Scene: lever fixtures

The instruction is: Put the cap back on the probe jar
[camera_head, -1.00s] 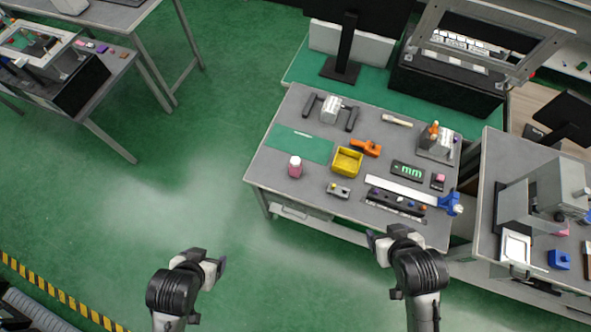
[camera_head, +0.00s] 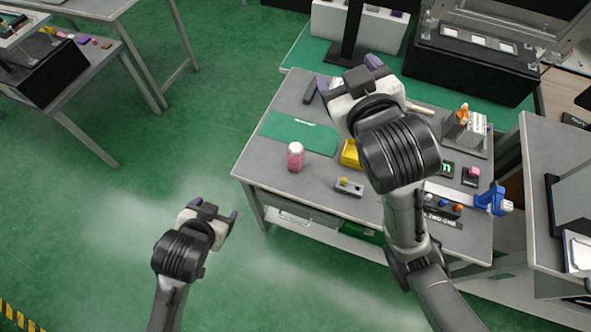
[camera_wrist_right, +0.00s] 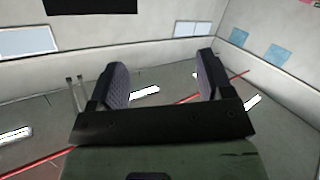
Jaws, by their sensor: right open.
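A small pink jar (camera_head: 295,158) with a paler top stands upright near the left front of the grey workbench (camera_head: 262,172). I cannot tell whether its top is a cap, and I cannot pick out a separate cap. My right gripper (camera_head: 348,72) is open and empty, raised in front of the bench's back part. In the right wrist view its fingers (camera_wrist_right: 163,80) stand apart with only walls and floor or ceiling surfaces beyond. My left gripper (camera_head: 214,211) is open and empty, left of the bench and away from the jar.
A green mat (camera_head: 300,133) lies behind the jar. A yellow bin (camera_head: 349,155) is partly hidden by my right arm. A blue-ended fixture (camera_head: 491,200) is at the right. Bench space around the jar is clear.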

